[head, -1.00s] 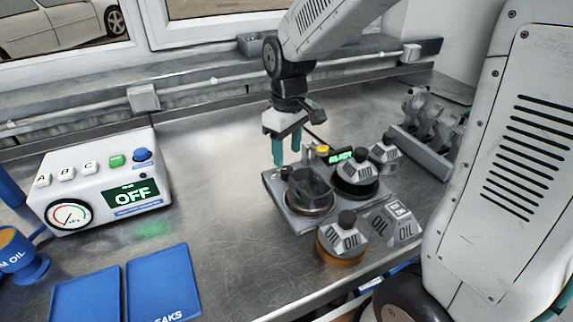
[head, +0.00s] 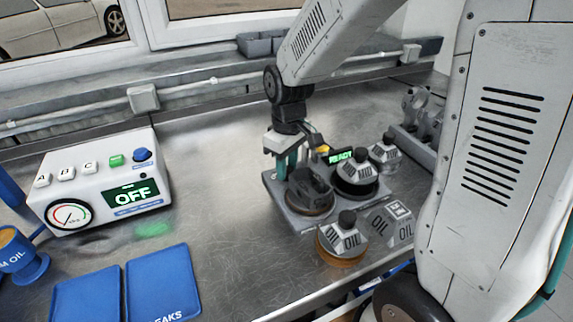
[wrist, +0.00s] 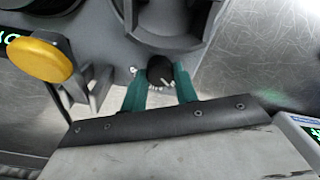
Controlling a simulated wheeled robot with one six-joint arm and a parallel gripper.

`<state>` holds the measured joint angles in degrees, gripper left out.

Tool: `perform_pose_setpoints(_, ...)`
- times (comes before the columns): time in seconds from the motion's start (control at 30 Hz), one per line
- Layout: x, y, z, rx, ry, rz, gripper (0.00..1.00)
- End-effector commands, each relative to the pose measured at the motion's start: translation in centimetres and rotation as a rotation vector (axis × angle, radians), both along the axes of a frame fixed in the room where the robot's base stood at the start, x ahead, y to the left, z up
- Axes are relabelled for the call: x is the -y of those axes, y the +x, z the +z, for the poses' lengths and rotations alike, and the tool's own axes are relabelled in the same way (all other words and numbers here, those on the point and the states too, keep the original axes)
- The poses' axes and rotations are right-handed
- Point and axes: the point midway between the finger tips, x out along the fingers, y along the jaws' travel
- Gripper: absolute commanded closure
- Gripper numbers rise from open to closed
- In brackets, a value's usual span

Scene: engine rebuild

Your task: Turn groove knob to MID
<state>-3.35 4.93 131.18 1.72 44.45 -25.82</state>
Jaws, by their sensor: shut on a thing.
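The groove knob (wrist: 160,70) is a small dark round knob with a pale pointer line, on the grey fixture plate (wrist: 105,20). In the wrist view my gripper (wrist: 160,84) has one teal finger on either side of it and is shut on it. Small marks lie beside the knob, too small to read. In the head view my gripper (head: 287,168) points down at the fixture's back left corner, and the knob is hidden there. The fixture's green display (head: 342,155) reads READY.
A yellow button (wrist: 38,60) stands close to my fingers. A dark round holder (head: 311,188) and several grey-capped parts (head: 342,232) crowd the fixture. A white control box (head: 95,180) showing OFF and blue trays (head: 162,285) are at left. The bench between is clear.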

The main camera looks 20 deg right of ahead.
Motion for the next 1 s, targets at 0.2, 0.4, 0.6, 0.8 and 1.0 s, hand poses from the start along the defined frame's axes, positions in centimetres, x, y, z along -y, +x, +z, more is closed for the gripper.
perform_pose_setpoints(0.2, 0.00, 0.01, 0.04, 0.000, 0.000, -0.041, 0.94)
perform_pose_setpoints(0.4, 0.02, 0.01, 0.06, 0.000, 0.000, -0.152, 0.94)
perform_pose_setpoints(0.6, 0.04, 0.01, 0.07, 0.000, 0.000, -0.325, 0.94)
perform_pose_setpoints(0.8, 0.06, 0.01, 0.09, 0.001, 0.000, -0.514, 0.94)
perform_pose_setpoints(1.0, 0.06, 0.01, 0.09, 0.002, 0.001, -0.686, 0.94)
